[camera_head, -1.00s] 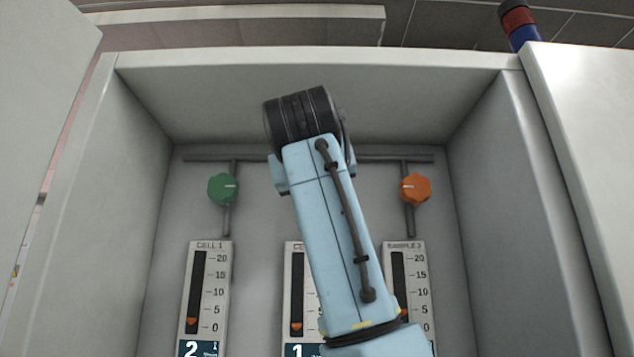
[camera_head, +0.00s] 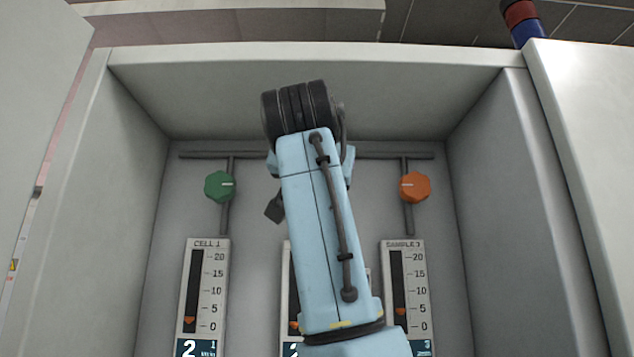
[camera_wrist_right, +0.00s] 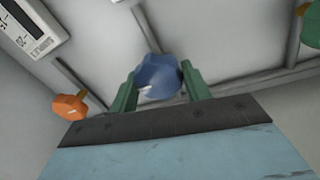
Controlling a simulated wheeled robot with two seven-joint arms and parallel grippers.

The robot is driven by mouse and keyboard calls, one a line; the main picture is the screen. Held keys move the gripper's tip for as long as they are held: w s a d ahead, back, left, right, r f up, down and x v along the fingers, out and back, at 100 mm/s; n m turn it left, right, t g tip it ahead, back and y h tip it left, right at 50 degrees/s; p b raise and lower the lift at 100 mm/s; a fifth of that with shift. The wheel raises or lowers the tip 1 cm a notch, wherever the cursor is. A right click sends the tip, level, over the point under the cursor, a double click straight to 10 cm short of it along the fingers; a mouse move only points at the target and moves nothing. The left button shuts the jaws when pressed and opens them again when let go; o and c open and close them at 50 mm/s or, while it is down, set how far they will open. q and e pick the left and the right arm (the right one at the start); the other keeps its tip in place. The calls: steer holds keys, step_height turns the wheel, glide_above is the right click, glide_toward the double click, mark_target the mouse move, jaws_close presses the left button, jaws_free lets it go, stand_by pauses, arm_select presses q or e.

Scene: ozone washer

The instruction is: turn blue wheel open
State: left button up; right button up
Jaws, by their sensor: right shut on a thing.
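The blue wheel (camera_wrist_right: 158,80) sits between the two green fingers of my right gripper (camera_wrist_right: 160,76) in the right wrist view. The fingers are closed on its sides. A pale pointer mark shows on the wheel's left part. In the head view my right arm covers the blue wheel and most of the gripper. My left gripper is in neither current view.
A green knob (camera_head: 219,186) is left of my arm and an orange knob (camera_head: 414,187) is right of it. Below are the CELL 1 gauge (camera_head: 203,290), a mostly covered middle gauge and the SAMPLE 3 gauge (camera_head: 405,290). Cabinet walls enclose both sides.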

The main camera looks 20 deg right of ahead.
steer(key=shift+f, duration=0.1)
steer(key=o, duration=1)
steer(key=shift+c, duration=0.2)
steer(key=b+v, duration=0.4)
steer(key=v, duration=0.9)
steer(key=shift+s+b, duration=0.2)
steer(key=shift+b, duration=0.1)
